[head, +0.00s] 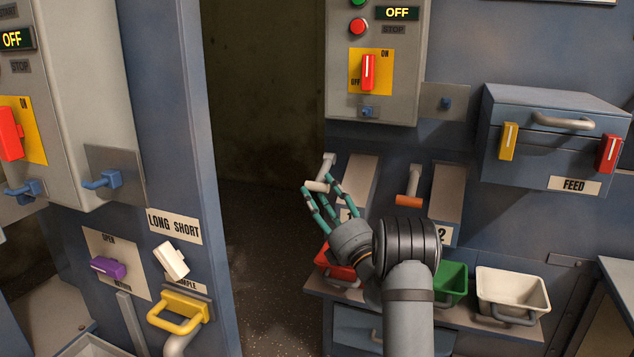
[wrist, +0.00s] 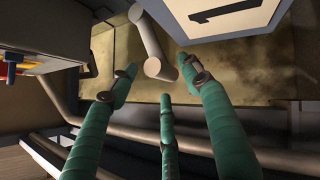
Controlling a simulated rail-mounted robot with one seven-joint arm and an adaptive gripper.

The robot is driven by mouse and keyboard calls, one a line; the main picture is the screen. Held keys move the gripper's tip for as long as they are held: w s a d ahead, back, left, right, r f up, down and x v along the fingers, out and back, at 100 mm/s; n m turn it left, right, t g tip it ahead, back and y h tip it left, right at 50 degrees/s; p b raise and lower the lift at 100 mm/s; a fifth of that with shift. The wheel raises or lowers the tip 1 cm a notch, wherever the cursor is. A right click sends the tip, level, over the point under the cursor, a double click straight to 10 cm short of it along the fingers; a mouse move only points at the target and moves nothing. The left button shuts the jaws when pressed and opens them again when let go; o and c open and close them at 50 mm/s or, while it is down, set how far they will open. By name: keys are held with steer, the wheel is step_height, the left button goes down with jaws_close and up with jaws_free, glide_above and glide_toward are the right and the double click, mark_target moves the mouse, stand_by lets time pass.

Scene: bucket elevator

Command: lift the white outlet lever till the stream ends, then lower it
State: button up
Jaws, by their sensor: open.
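The white outlet lever (head: 325,171) sticks out beside the chute marked 1, with its pale round handle pointing toward my gripper. In the wrist view the lever (wrist: 147,36) comes down from the top, and its handle end lies close to the fingertips. My gripper (head: 321,188) has its green fingers spread open around the handle area; the wrist view shows the fingers (wrist: 160,80) apart. I cannot tell whether any finger touches the lever. My gripper and arm partly hide the chute (head: 360,178) and the red bin (head: 333,263) below. I see no stream.
An orange-handled lever (head: 409,187) stands by chute 2 to the right. A green bin (head: 452,281) and a white bin (head: 513,288) sit on the shelf. The FEED box (head: 548,150) is at upper right. A blue post (head: 178,120) stands left of the dark gap.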

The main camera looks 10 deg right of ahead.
mark_target(319, 189)
steer(key=shift+x, duration=1.55)
steer(key=shift+c, duration=0.8)
jaws_close()
